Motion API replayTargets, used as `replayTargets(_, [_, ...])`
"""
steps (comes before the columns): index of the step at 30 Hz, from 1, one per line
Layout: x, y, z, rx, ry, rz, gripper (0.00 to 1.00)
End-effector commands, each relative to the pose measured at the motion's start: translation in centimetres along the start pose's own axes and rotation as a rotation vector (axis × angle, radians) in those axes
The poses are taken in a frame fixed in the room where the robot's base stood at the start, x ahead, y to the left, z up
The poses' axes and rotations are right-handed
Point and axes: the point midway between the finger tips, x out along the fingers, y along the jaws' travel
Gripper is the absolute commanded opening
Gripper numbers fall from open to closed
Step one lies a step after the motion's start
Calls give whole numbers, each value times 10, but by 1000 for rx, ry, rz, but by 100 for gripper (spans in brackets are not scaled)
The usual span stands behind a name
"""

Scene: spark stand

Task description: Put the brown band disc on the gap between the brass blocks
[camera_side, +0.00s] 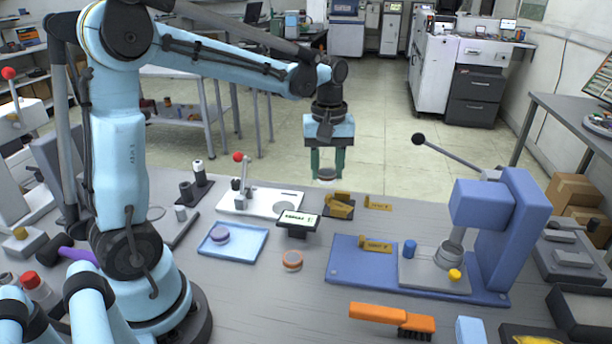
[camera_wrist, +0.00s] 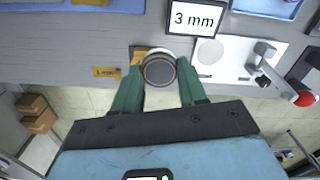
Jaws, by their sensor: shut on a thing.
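My gripper (camera_side: 327,165) has green fingers and is shut on a round disc (camera_side: 327,175), held in the air beyond the table's far part. In the wrist view the disc (camera_wrist: 159,71) sits between the fingertips, with a dark grey face and a brownish band around it. A brass block piece (camera_side: 340,206) stands on the table below and nearer the camera in the side view. In the wrist view the brass (camera_wrist: 139,53) is partly hidden behind the disc, so its gap cannot be made out. A flat labelled brass plate (camera_side: 378,202) lies to its right.
A small display (camera_wrist: 195,18) reads 3 mm. A blue press (camera_side: 500,220) with a long lever stands right. A white lever stand (camera_side: 262,202) is left.

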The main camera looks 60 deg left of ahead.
Motion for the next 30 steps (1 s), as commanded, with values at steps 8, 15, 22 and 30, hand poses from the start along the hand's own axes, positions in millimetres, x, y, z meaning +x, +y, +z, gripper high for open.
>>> replayTargets(8, [8, 34, -45, -1, 0, 0, 6])
replayTargets(15, [14, 44, -58, 0, 0, 0, 6])
replayTargets(22, [29, 44, -58, 0, 0, 0, 6])
replayTargets(30, [58, 44, -58, 0, 0, 0, 6])
